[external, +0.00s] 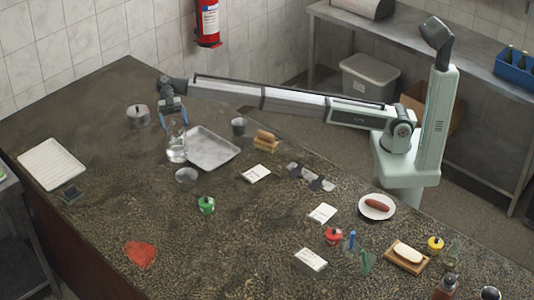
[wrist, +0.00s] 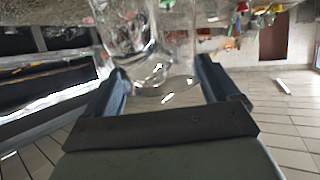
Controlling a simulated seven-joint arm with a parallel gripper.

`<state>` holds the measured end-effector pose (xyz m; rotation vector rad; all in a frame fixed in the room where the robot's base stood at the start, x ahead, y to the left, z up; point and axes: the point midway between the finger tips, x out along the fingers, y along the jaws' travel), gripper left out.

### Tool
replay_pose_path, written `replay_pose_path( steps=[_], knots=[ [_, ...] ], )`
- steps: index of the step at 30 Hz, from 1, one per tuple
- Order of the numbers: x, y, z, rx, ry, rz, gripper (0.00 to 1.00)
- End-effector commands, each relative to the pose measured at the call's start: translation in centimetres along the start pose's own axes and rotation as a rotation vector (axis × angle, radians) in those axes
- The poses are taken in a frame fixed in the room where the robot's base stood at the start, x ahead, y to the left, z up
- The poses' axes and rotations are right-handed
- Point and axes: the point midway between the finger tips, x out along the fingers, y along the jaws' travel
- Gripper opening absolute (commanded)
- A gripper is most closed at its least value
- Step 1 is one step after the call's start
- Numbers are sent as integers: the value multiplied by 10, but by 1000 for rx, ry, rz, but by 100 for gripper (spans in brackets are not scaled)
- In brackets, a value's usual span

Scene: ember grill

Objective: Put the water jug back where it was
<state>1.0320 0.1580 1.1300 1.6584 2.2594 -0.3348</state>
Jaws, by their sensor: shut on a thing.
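The water jug is a clear glass vessel (external: 177,150) at the left of the counter in the external view, just left of a metal tray. My gripper (external: 174,115) is above it, its fingers pointing down at the jug's top. In the wrist view the clear jug (wrist: 160,65) fills the space between the two blue fingers of my gripper (wrist: 165,92), which are shut on it. The jug looks upright in the external view. I cannot tell whether its base touches the counter.
The metal tray (external: 211,150) lies right beside the jug. A lidded pot (external: 138,117) stands to the left, a glass bowl (external: 186,177) in front, a dark cup (external: 238,126) behind the tray. A white ridged tray (external: 52,164) lies far left. Counter between it and the jug is clear.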

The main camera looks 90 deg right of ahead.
Motion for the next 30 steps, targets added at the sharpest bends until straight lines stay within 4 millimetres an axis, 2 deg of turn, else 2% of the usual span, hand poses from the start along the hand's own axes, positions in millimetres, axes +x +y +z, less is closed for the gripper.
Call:
replay_pose_path(
  steps=[7,19,27,30],
  knots=[
    [-6,1,-12,-4,8,1,4],
    [-34,1,-79,-5,7,2,4],
    [-44,0,-106,-4,7,1,4],
    [-31,-2,-108,-3,6,-2,4]
  ],
)
